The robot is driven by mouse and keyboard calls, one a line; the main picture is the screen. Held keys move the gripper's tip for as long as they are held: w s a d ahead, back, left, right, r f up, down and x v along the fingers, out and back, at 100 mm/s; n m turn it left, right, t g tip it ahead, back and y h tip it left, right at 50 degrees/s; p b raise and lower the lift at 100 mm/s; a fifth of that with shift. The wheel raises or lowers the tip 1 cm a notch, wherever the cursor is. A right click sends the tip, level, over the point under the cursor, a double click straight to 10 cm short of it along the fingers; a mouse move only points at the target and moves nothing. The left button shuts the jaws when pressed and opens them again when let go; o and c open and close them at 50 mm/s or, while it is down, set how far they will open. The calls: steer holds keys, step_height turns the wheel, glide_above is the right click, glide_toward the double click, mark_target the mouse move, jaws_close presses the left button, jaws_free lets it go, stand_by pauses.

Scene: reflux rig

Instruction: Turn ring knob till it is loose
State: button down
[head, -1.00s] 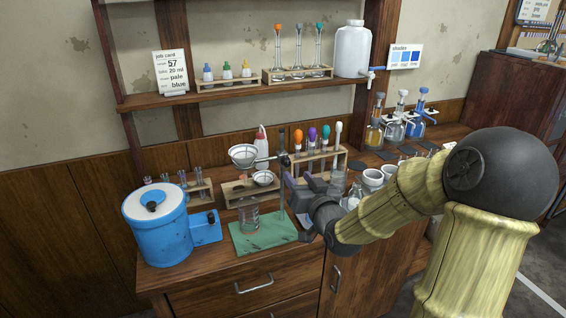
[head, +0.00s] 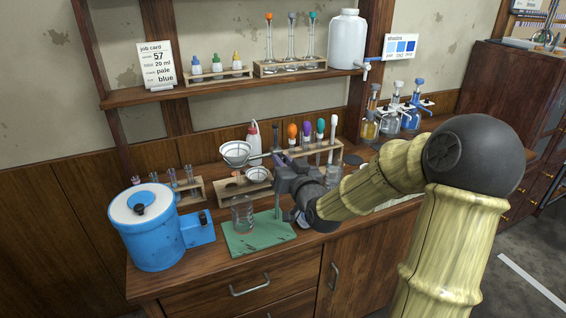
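A stand with a green base (head: 262,241) is on the bench, and its thin upright rod is partly hidden by my gripper. A ring at the left of the rod carries a white funnel (head: 236,153). A glass beaker (head: 242,214) is on the green base below the funnel. My gripper (head: 283,172) is at the rod, close to the height where the ring arm meets it. The ring knob cannot be made out behind the fingers. I cannot tell whether the fingers touch it or are closed.
A blue lidded machine (head: 150,228) stands to the left. Behind the stand are a wooden rack (head: 324,151) with colour-topped droppers and a small white bowl (head: 258,174). A shelf (head: 205,88) with bottles runs above. Bottles with pumps (head: 411,106) stand at the back right.

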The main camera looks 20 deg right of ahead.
steer(key=shift+d, duration=0.1)
steer(key=shift+b, duration=0.35)
steer(key=n+b, duration=2.1)
steer(key=b, duration=0.1)
steer(key=shift+a+f+n+b, duration=0.2)
steer(key=shift+n+b, duration=0.1)
steer(key=shift+n, duration=0.1)
steer(key=shift+r, duration=0.1)
steer(key=c, duration=1.3)
jaws_free()
steer(key=shift+s, duration=0.1)
steer(key=shift+s, duration=0.1)
